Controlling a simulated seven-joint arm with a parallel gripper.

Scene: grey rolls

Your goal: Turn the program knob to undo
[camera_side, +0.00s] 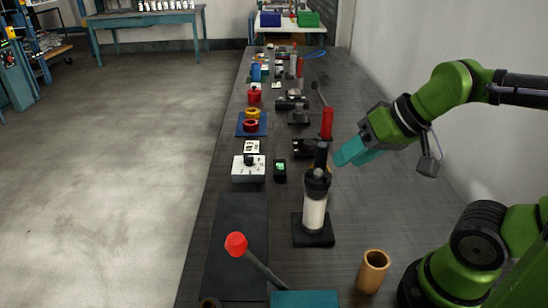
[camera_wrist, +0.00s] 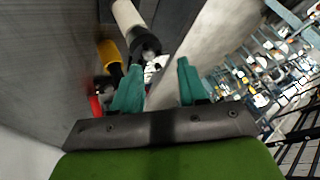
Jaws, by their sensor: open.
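A white box (camera_side: 249,175) with a black knob (camera_side: 249,160) on top stands near the left edge of the bench in the side view. It looks like the program knob, but its markings are too small to read. My gripper (camera_side: 346,154), with teal fingers, is in the air to the right of the box and well apart from it. In the wrist view my gripper (camera_wrist: 160,64) has its fingers spread with nothing held between them. A small white patch shows beyond the fingertips there; I cannot tell what it is.
A white cylinder with a black top (camera_side: 315,205) stands on a black base between my arm and the box. A small black device with a green screen (camera_side: 280,170) is beside the box. A red-knobbed lever (camera_side: 237,244) and a tan cup (camera_side: 373,271) are in front.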

